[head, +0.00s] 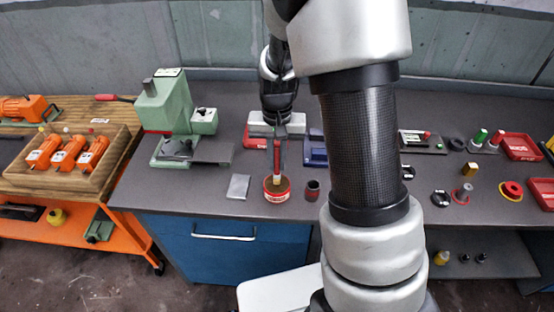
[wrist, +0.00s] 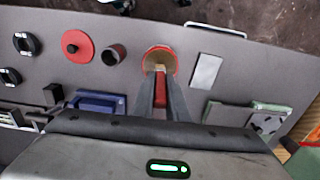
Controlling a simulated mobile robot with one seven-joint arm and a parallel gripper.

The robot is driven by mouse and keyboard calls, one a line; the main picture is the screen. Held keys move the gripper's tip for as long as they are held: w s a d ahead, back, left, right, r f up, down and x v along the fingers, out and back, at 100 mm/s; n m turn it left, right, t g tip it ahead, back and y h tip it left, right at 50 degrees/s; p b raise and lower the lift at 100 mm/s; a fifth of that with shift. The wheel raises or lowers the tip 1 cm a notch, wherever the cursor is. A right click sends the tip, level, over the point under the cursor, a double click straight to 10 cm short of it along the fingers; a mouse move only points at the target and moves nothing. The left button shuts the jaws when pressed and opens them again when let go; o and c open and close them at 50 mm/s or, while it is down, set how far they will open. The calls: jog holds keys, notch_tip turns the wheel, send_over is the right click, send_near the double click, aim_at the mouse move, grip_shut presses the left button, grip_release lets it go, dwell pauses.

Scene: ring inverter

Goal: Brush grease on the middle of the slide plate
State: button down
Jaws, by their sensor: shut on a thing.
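My gripper (head: 279,138) is shut on a red-handled brush (head: 278,155), which points down at a round red tin (head: 277,194). The wrist view shows the gripper (wrist: 161,88) around the red handle (wrist: 160,92), with the pale bristles at the tin's opening (wrist: 155,51). I cannot tell whether the bristles touch the grease. A light grey flat plate (head: 238,187) lies on the bench left of the tin; it also shows in the wrist view (wrist: 206,70). A darker grey plate (head: 213,152) sits at the green machine's base. I cannot tell which is the slide plate.
The green machine (head: 164,104) stands at the bench's left. A dark red cup (head: 312,190) is right of the tin. A blue holder (head: 314,150) stands behind. A wooden tray (head: 22,180) with orange tools is on the left table. The bench front near the tin is free.

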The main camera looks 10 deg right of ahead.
aim_at(277, 147)
dwell(0.3)
jog(key=shift+r+p, duration=2.6)
jog(key=shift+r, duration=0.9)
